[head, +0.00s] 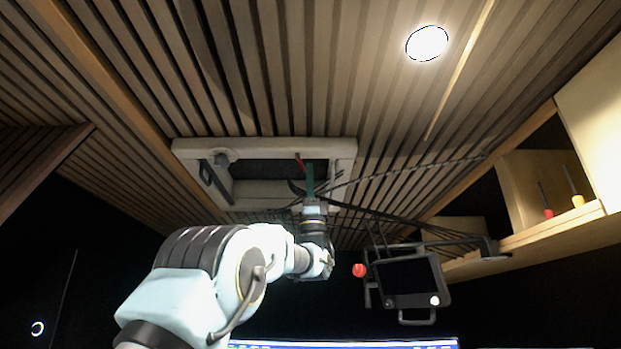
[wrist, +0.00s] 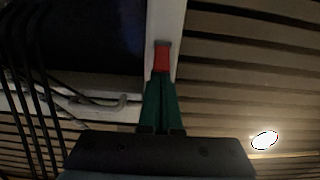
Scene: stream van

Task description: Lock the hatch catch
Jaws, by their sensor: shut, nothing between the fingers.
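The hatch (head: 265,148) is a pale frame around a dark opening in the slatted ceiling. A small red catch (head: 300,161) sits at its right side. The catch shows in the wrist view (wrist: 161,58) as a red block on the pale frame. My gripper (head: 310,170) has green fingers pointing up at the catch. In the wrist view the fingers (wrist: 161,80) are shut together and empty, with their tips right at the near end of the red catch. I cannot tell whether they touch it. A dark bar (head: 213,182) shows at the hatch's left side.
Dark cables (head: 370,212) run from near my gripper to the right. A dark screen on a bracket (head: 405,278) and a red ball (head: 359,270) hang right of my arm. A wooden shelf (head: 545,235) lines the right wall. A round lamp (head: 427,43) lights the ceiling.

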